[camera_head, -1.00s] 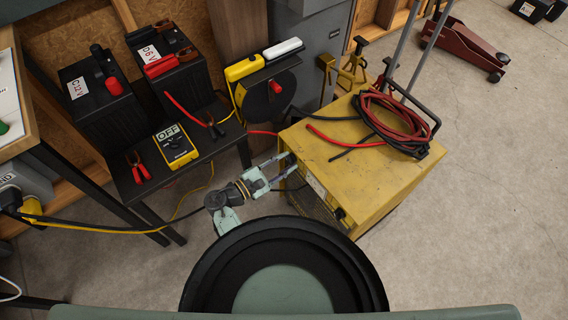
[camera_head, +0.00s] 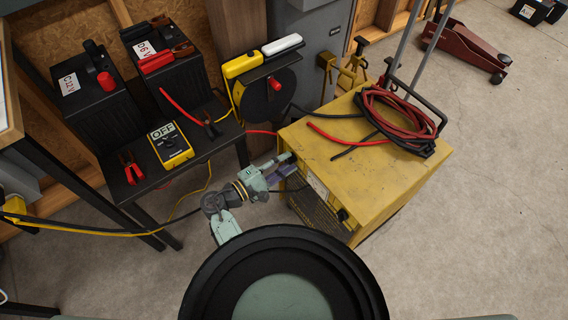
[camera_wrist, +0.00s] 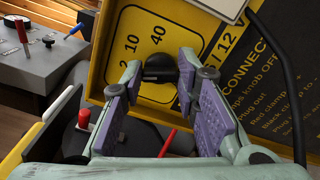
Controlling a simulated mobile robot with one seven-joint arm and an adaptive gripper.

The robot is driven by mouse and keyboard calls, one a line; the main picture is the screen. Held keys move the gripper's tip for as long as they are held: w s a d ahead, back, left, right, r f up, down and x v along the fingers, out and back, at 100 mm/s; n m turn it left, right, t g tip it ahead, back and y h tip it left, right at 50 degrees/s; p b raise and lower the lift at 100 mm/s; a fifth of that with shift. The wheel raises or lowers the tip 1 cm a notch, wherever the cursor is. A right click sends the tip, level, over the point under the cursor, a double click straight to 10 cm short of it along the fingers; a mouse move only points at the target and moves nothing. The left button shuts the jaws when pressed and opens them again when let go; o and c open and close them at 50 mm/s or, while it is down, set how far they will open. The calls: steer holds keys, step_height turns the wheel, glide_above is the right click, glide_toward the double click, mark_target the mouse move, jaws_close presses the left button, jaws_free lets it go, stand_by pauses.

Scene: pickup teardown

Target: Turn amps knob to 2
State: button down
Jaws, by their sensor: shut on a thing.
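The yellow charger (camera_head: 385,190) stands on the floor, right of the black table. In the wrist view its yellow dial panel (camera_wrist: 147,95) bears the numbers 2, 10 and 40. The black amps knob (camera_wrist: 160,68) sits on this panel, between my purple-padded fingers. My gripper (camera_wrist: 158,73) is shut on the knob. Where the knob's pointer aims cannot be told. In the head view my gripper (camera_head: 287,165) is at the left end of the charger's front face, and the amps knob is hidden there.
Red and black cables (camera_head: 405,115) lie on the charger's top. The black table (camera_head: 150,195) at left holds two batteries, a yellow meter (camera_head: 170,145) reading OFF and red clamps. A dark cable (camera_wrist: 285,75) hangs beside the panel. Open floor lies at right.

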stand_by(0.3)
steer(key=c, duration=1.2)
jaws_free()
steer(key=shift+c, duration=0.2)
steer(key=shift+a, duration=0.1)
steer(key=v, duration=1.2)
